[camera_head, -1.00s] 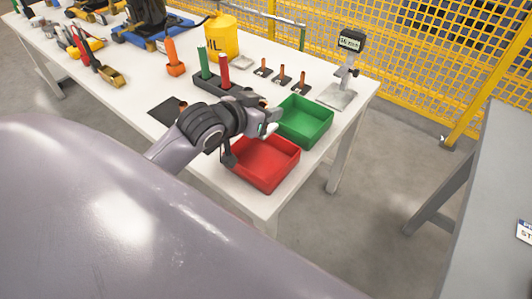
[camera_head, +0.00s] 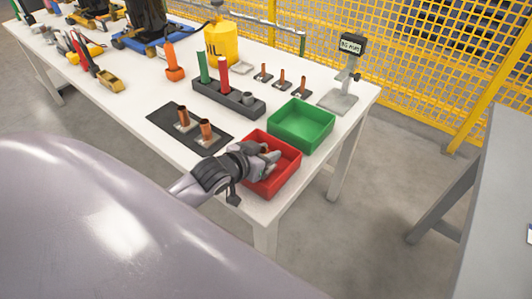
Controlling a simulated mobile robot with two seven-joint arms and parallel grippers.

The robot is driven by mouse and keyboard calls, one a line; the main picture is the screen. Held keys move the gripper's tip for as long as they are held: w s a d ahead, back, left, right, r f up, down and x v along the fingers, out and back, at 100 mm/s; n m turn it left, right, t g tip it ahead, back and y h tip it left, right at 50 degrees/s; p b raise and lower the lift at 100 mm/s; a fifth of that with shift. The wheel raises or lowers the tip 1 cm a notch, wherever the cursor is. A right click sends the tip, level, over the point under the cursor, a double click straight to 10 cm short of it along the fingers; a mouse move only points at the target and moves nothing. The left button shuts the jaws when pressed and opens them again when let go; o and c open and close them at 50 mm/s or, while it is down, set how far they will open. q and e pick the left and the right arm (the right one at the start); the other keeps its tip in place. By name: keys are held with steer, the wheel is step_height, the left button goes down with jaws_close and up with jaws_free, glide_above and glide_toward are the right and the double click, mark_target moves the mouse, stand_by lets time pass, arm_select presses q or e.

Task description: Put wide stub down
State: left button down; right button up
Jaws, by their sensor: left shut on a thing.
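My left gripper (camera_head: 266,163) reaches over the red bin (camera_head: 284,184) at the table's front right corner, with its fingers low at the bin's opening. It is shut on the wide stub, which is mostly hidden by the fingers; only a small copper-coloured bit shows. Two wide copper stubs, one (camera_head: 184,117) behind the other (camera_head: 206,129), stand on a dark mat (camera_head: 165,117) left of my gripper. My right gripper is not in view.
A green bin (camera_head: 303,119) stands just behind the red bin. Further back are three thin copper stubs (camera_head: 282,78), a dark holder (camera_head: 215,98) with green and red cylinders, and a scale (camera_head: 338,101) with a display. A yellow mesh fence (camera_head: 430,55) runs behind.

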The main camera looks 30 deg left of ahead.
arm_select(q)
steer(key=shift+f, duration=0.1)
steer(key=c, duration=0.8)
jaws_free()
steer(key=shift+o, duration=0.2)
steer(key=shift+r, duration=0.2)
steer(key=p+v, duration=0.1)
steer(key=v, duration=0.9)
steer(key=shift+p+v, duration=0.3)
steer(key=shift+v, duration=0.65)
steer(key=shift+s+f, duration=0.1)
